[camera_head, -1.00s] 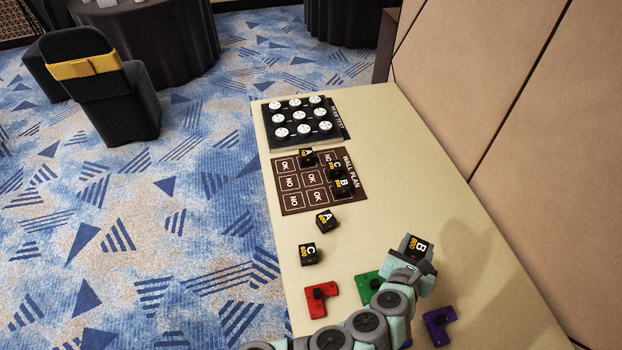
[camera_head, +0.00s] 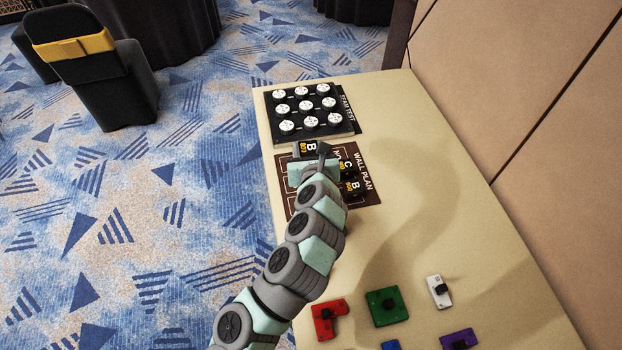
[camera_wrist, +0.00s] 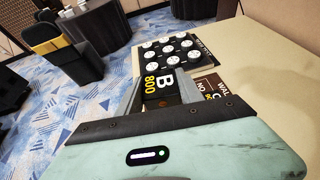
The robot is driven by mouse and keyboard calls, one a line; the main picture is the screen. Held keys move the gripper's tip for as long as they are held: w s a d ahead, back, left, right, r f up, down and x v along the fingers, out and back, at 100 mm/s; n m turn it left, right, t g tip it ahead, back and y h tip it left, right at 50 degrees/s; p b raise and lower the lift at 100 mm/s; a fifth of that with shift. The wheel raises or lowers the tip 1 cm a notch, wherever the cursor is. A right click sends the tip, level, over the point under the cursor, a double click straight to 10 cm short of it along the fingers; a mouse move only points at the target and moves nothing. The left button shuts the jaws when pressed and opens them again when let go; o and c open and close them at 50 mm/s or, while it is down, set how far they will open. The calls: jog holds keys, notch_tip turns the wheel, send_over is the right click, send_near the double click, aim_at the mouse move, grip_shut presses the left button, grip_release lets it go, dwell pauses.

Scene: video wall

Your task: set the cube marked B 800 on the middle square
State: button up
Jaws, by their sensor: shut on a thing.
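My gripper (camera_head: 312,152) is shut on the black cube marked B 800 (camera_head: 305,148), its B and yellow 800 facing up. It is over the far part of the brown WALL PLAN board (camera_head: 370,192). The held cube also shows in the wrist view (camera_wrist: 160,86) between the jaws, and a strip of the board (camera_wrist: 208,82) shows beside it. Two black cubes, marked C (camera_head: 347,167) and B (camera_head: 352,187), sit on the board's right side. My gripper and arm hide the middle square and most of the other squares. I cannot tell the cube's height above the board.
A black SEAM TEST panel (camera_head: 350,122) with several white round pieces lies just beyond the board. Red (camera_head: 325,320), green (camera_head: 388,306), white (camera_head: 439,291) and purple (camera_head: 459,339) pieces lie at the near end. The table's right side (camera_head: 450,200) is clear.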

jog(key=w+d+r+n+y+b, duration=0.1)
jog(key=w+d+r+b, duration=0.2)
jog(key=w, duration=0.4)
jog(key=shift+y, duration=0.3)
jog(key=f+b, duration=0.2)
jog(key=f, duration=0.4)
jog(key=f+b, duration=0.2)
jog(key=f, duration=0.5)
jog(key=f+b, duration=0.2)
jog(key=f, duration=0.5)
jog(key=shift+s+f, duration=0.1)
jog(key=shift+s, duration=0.15)
jog(key=o, duration=1.4)
jog(key=shift+f, duration=0.15)
